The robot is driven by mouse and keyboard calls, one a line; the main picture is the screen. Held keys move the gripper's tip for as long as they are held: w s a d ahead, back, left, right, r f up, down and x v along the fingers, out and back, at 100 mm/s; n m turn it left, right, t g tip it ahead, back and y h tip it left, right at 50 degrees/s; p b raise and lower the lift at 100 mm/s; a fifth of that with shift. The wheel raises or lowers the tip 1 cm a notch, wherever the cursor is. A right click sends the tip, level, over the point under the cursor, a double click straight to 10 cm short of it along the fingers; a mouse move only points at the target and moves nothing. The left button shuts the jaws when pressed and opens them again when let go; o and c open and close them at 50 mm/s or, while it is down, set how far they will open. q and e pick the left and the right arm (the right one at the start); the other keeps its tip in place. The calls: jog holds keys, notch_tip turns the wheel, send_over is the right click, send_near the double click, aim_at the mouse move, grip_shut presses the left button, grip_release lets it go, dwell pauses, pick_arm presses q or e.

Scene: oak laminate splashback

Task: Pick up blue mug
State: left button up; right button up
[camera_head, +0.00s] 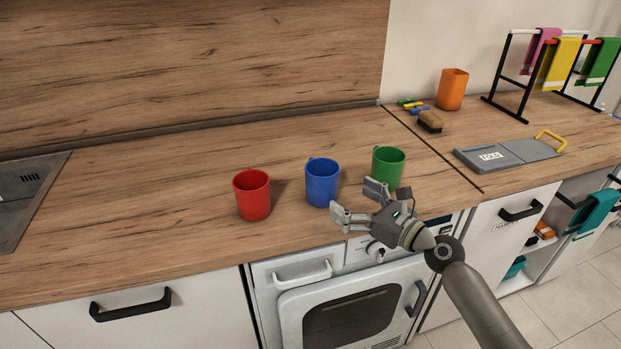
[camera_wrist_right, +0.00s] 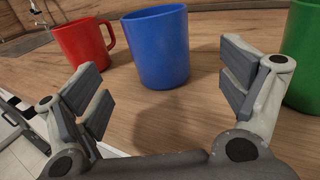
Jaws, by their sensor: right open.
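The blue mug (camera_head: 321,183) stands upright on the wooden counter, between a red mug and a green mug. My right gripper (camera_head: 356,202) is open and empty over the counter's front edge, in front of the blue mug and to its right. In the right wrist view the blue mug (camera_wrist_right: 158,46) stands ahead of the open fingers (camera_wrist_right: 165,85), apart from them, with clear wood between. Its handle shows only slightly at the back left in the head view. My left gripper is not in view.
A red mug (camera_head: 252,194) stands to the left and a green mug (camera_head: 388,166) to the right, close to the right gripper. An oven (camera_head: 345,310) is below. A sink (camera_head: 30,200) lies far left. An orange cup (camera_head: 452,89), brush (camera_head: 430,121) and grey board (camera_head: 508,152) are farther right.

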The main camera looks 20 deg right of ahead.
aim_at(334, 187)
jog(key=x, duration=0.3)
jog(key=shift+w+a+r, duration=0.15)
jog(key=shift+w, duration=0.1)
jog(key=shift+w+a, duration=0.3)
jog(key=shift+w, duration=0.25)
jog(key=shift+w+a, duration=0.15)
jog(key=shift+w, duration=0.1)
jog(key=x, duration=0.4)
jog(key=shift+r+p, duration=0.1)
jog(key=shift+p, duration=0.2)
jog(key=shift+w+a, duration=0.3)
jog(key=shift+w, duration=0.15)
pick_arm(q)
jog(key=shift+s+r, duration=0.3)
pick_arm(e)
jog(key=shift+s, duration=0.1)
jog(key=shift+c, duration=1.1)
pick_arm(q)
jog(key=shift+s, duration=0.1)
pick_arm(e)
jog(key=c, duration=1.1)
